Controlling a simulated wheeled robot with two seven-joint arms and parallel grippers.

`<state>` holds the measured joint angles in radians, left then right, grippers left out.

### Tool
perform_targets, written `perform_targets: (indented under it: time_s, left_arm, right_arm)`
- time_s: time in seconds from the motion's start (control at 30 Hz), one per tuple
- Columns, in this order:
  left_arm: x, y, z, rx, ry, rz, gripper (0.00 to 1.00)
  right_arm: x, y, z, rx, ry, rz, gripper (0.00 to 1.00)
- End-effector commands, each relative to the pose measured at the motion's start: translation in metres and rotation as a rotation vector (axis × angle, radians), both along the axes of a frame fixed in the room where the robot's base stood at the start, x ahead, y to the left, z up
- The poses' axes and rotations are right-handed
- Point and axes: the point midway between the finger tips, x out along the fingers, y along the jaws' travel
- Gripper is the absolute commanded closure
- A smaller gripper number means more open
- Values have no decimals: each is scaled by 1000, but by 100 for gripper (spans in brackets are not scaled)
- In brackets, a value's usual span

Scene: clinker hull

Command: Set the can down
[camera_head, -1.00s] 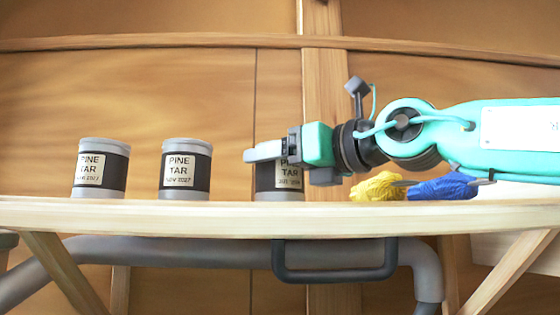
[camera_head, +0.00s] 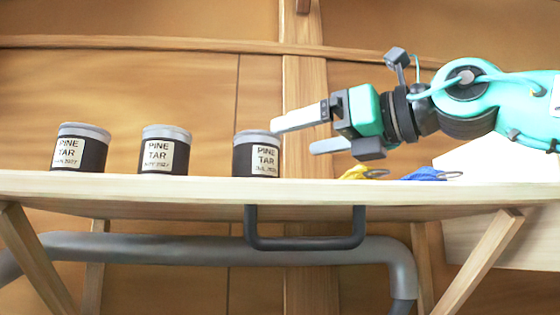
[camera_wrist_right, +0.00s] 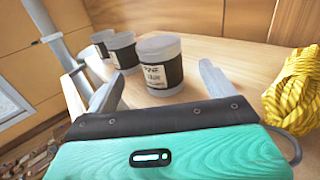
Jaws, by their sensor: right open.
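Three grey cans with black "PINE TAR" labels stand upright in a row on a wooden shelf (camera_head: 200,185): a left can (camera_head: 80,148), a middle can (camera_head: 165,150) and a right can (camera_head: 257,154). My right gripper (camera_head: 292,134) is open and empty, just right of the right can, its fingers pointing left toward it. In the right wrist view, the same can (camera_wrist_right: 160,66) stands on the shelf beyond the gap between the open fingers (camera_wrist_right: 158,88), apart from them. The other cans show behind it. My left gripper is not in view.
A yellow rope bundle (camera_head: 362,173) and a blue bundle (camera_head: 430,174) lie on the shelf right of the cans, under my right arm. The yellow one is close beside the gripper in the wrist view (camera_wrist_right: 295,90). A dark handle (camera_head: 305,242) hangs below the shelf edge.

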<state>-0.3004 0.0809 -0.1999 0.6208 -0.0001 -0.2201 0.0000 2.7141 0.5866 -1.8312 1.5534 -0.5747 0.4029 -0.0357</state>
Motion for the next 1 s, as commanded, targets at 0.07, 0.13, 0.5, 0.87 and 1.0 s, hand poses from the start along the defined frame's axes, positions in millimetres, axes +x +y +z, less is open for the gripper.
perform_targets:
  time_s: [0.07, 0.13, 0.5, 0.87, 1.0]
  left_arm:
    - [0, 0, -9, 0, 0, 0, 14]
    - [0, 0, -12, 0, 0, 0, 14]
    - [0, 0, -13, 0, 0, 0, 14]
    - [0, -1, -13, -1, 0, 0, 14]
    - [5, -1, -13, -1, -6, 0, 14]
  right_arm:
    - [-6, -11, -3, 2, 0, 0, 14]
    - [-9, -17, -2, 1, 0, 0, 14]
    - [-14, -24, 1, 0, 0, 0, 14]
    - [-14, -24, 1, -1, 0, 0, 14]
    - [-14, -24, 1, 0, 0, 0, 14]
